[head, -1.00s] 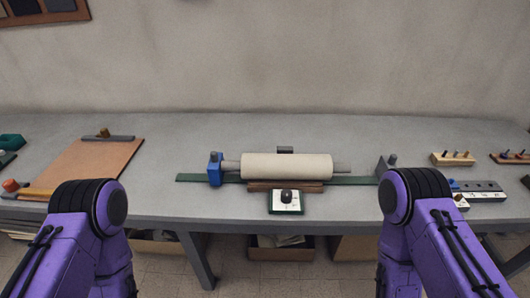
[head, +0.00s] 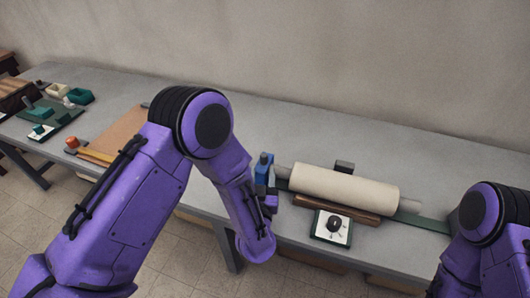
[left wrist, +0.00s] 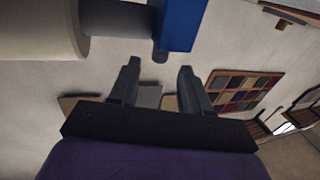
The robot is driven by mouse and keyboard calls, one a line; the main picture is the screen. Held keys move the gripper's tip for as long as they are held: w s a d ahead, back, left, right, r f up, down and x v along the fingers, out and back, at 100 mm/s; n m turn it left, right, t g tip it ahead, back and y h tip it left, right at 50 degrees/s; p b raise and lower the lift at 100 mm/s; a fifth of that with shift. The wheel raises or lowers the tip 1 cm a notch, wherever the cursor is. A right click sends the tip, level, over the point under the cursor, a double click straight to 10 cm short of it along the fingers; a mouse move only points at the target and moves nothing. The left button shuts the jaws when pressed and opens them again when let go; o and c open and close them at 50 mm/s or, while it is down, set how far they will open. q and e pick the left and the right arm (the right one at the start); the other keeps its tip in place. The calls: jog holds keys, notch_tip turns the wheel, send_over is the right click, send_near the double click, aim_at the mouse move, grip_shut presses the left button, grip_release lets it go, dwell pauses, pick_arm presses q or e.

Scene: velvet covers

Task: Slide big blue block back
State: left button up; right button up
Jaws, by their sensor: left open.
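The big blue block (head: 263,170) stands at the left end of the cream roller (head: 345,187), around or against its grey shaft. In the left wrist view the blue block (left wrist: 181,22) is at the top, just beyond my fingertips, with the grey shaft and the roller (left wrist: 40,28) to its left. My left gripper (head: 270,202) is at the table's front edge, close in front of the block. In the left wrist view my left gripper (left wrist: 157,75) is open, with nothing between its fingers. My right gripper is out of view; only its arm shows.
A white dial box (head: 332,227) and a wooden bar (head: 337,208) are in front of the roller. A small dark block (head: 344,167) stands behind it. A brown board (head: 118,138) lies left. The table behind the roller is mostly clear.

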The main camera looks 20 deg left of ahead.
aim_at(263, 161)
pick_arm(q)
jog(key=p+x, duration=0.1)
jog(key=x, duration=0.6)
jog(key=shift+f, duration=0.1)
jog(key=shift+w+a, duration=0.1)
jog(key=shift+w, duration=0.05)
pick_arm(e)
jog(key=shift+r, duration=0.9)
